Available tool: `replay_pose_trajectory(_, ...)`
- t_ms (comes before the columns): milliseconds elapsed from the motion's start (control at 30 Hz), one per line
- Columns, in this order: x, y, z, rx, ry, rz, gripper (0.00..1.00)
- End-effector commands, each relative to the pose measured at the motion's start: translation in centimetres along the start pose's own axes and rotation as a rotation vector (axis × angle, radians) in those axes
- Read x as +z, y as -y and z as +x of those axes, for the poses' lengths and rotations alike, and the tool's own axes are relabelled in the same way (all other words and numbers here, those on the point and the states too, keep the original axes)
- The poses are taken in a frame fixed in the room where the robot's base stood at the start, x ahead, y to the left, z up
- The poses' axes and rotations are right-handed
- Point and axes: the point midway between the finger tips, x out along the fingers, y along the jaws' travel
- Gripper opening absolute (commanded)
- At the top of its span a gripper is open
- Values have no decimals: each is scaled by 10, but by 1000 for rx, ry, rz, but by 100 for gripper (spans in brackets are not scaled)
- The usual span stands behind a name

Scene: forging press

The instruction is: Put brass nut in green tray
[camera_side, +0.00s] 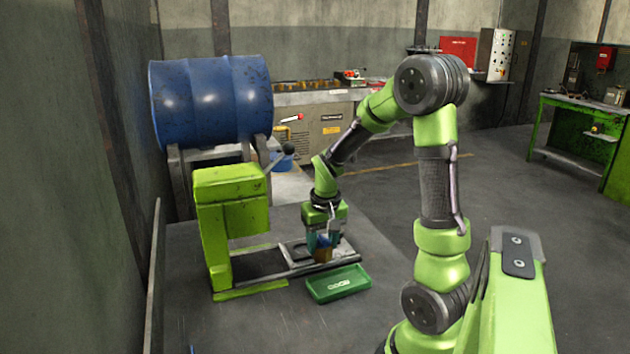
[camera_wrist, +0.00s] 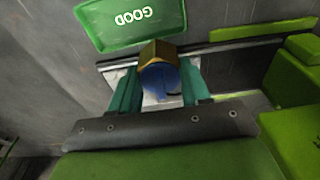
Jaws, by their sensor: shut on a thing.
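The brass nut (camera_wrist: 158,50) is a golden hexagonal piece between the two teal fingers of my gripper (camera_wrist: 160,85) in the wrist view. A blue round part shows right behind the nut. In the side view my gripper (camera_side: 324,244) points down with the brass nut (camera_side: 323,255) at its fingertips, over the press's grey slide plate. The green tray (camera_side: 338,284) lies on the table just in front of the gripper, slightly to the right. In the wrist view the green tray (camera_wrist: 131,24), marked GOOD, is beyond the nut, apart from it. The tray looks empty.
The bright green press (camera_side: 232,215) stands left of my gripper, with a lever (camera_side: 280,156) at its upper right. Its grey slide plate (camera_side: 298,253) lies below the gripper. The grey table (camera_side: 225,325) is clear in front. A blue barrel (camera_side: 212,98) lies behind the press.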

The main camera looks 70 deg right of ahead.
Motion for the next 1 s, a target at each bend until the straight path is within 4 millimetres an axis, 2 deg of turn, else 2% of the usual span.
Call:
replay_pose_trajectory(100, 24, -4, -7, -1, -5, -1, 0)
replay_pose_trajectory(300, 47, -8, -12, -1, -4, -3, 0)
replay_pose_trajectory(500, 37, 4, -19, -8, -3, -63, 0)
replay_pose_trajectory(1000, 45, 4, 43, -7, 3, -68, 0)
